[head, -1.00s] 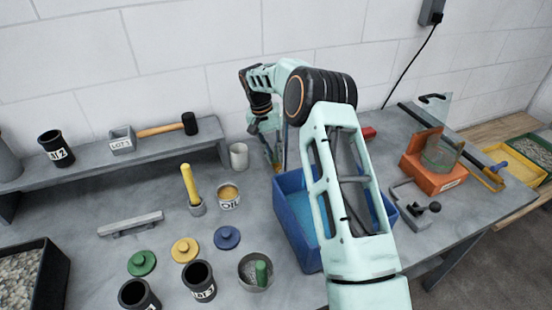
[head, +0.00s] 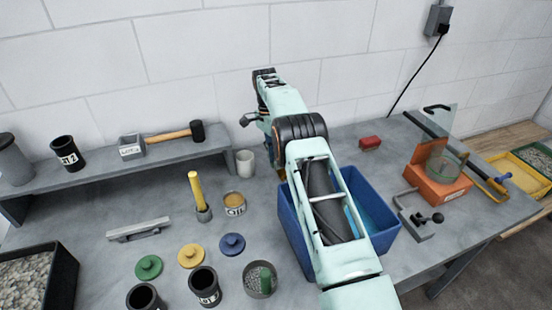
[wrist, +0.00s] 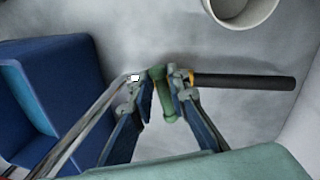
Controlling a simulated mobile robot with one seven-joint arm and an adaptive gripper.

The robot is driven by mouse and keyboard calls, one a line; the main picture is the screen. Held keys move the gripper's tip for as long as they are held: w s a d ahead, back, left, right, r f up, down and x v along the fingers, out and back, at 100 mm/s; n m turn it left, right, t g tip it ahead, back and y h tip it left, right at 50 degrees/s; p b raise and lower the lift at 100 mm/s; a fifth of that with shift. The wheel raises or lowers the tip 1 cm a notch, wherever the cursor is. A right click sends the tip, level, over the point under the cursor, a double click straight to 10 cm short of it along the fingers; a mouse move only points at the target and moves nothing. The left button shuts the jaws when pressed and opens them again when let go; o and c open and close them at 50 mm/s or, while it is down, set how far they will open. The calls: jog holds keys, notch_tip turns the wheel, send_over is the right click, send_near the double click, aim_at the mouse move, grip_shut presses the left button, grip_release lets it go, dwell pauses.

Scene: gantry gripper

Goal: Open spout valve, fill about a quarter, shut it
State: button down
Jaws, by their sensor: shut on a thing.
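In the head view a dark lever end (head: 246,121) sticks out left of my wrist, and my arm hides the rest. A pale grey cup (head: 245,163) stands just below and left of it; it also shows in the wrist view (wrist: 240,12), apart from my gripper.
A blue tub (head: 293,222) stands under my arm, its inside lighter blue. A shelf (head: 200,152) holds a mallet (head: 172,136).

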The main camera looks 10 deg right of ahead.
jog(key=shift+w+m+p, duration=0.3)
jog(key=shift+m+p, duration=0.1)
jog(key=shift+m, duration=0.7)
jog(key=c, duration=2)
grip_release()
jog(key=shift+o, duration=0.2)
